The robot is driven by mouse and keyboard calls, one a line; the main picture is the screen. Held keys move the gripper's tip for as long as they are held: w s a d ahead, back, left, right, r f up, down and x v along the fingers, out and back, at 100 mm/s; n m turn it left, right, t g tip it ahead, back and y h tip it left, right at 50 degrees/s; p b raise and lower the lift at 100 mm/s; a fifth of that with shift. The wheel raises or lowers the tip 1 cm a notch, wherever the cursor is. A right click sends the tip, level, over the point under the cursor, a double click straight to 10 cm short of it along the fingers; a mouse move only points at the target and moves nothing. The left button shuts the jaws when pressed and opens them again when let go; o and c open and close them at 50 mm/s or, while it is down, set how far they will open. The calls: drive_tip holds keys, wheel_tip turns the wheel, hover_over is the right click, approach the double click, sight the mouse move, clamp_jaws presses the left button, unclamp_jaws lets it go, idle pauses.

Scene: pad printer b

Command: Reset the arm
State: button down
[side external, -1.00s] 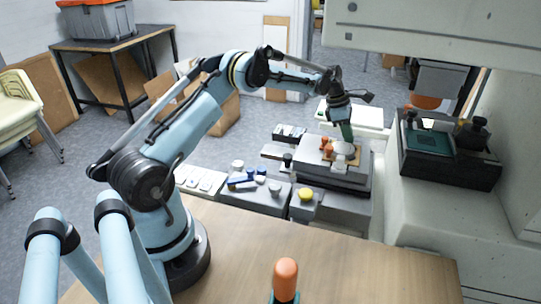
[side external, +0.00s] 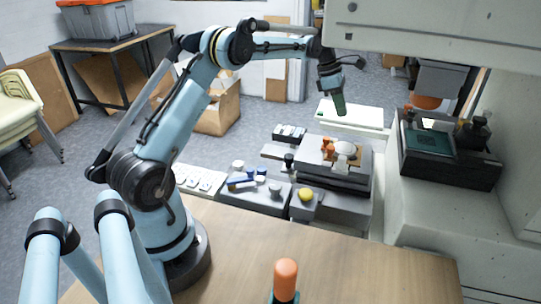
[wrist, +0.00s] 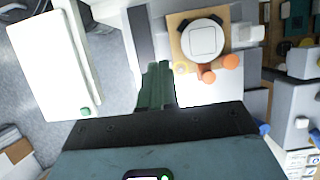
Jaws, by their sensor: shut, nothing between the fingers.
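My gripper (side external: 339,104) hangs from my raised arm with its green fingers pointing down. It is above and slightly behind the printer's work stage, apart from everything. In the wrist view the two green fingers of my gripper (wrist: 158,70) are together with nothing between them. The stage holds a round white piece (side external: 346,148) on a tan plate, with orange knobs (side external: 327,146) beside it. In the wrist view the round white piece (wrist: 203,38) lies right of the fingers, with orange knobs (wrist: 218,69) below it.
The pad printer's large grey body (side external: 430,190) stands at the right, with a dark tray holding a green plate (side external: 430,141). A white box (side external: 352,115) lies behind the stage. A yellow button (side external: 305,195) is in front. The wooden table (side external: 330,265) is mostly clear.

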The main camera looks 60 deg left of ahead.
drive_tip(key=s+d+r+m+t, duration=0.3)
drive_tip(key=s+d+r+m, duration=0.3)
drive_tip(key=s+d+m, duration=0.6)
drive_tip(key=s+d+m+y, duration=0.1)
drive_tip(key=s+d+m, duration=0.2)
drive_tip(key=s+m, duration=0.3)
drive_tip(key=s+d+f+m+t+y, duration=0.1)
drive_tip(key=s+d+m+y, duration=0.1)
drive_tip(key=s+d+m, duration=0.2)
drive_tip(key=shift+s+f+m, duration=0.2)
drive_tip(key=shift+s+m, duration=1.4)
drive_tip(key=shift+m, duration=0.9)
